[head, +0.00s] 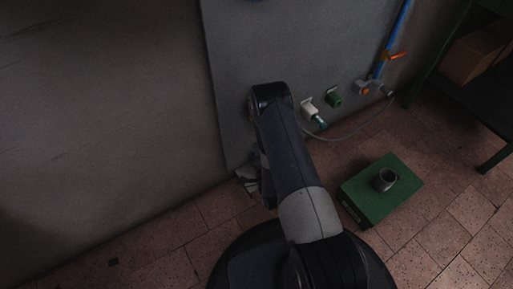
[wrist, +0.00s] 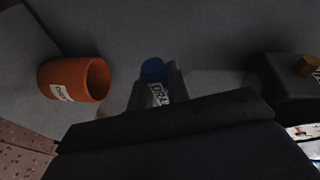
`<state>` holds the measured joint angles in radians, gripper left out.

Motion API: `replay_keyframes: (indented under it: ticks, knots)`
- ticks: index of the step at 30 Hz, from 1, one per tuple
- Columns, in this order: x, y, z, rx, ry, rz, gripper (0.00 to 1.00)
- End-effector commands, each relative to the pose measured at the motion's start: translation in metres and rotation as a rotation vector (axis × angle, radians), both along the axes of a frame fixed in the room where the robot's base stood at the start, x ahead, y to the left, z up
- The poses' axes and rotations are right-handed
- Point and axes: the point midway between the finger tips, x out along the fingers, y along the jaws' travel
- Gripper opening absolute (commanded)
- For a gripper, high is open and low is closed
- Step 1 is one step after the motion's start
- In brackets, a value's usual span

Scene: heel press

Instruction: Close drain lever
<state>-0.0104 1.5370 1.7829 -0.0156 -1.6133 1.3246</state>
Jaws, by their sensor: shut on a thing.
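My gripper (wrist: 158,84) is at the lower middle of the wrist view, mostly dark. It is shut on a blue-ended piece (wrist: 152,69) with a white tag (wrist: 158,94) reading "DRA…", which I take to be the drain lever. Most of the lever is hidden by the jaws and my wrist, so its angle cannot be told. In the head view my gripper (head: 248,179) is low against the grey wall panel, partly behind my arm, and the lever is hidden there.
An orange cup-shaped part (wrist: 88,79) with a tag is left of my gripper. A dark box (wrist: 285,82) with a brass knob is right. In the head view, a green box (head: 360,205) bearing a grey mug (head: 385,179) stands right of my arm; wall fittings (head: 310,108) are behind.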

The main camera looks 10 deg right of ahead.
Motion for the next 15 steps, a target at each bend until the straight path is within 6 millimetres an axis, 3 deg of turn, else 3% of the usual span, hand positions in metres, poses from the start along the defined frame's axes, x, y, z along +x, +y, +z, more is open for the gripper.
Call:
replay_keyframes:
  ticks: [15]
  knots:
    - [-0.0005,0.0004,0.0033,0.078,0.026,0.000,0.00]
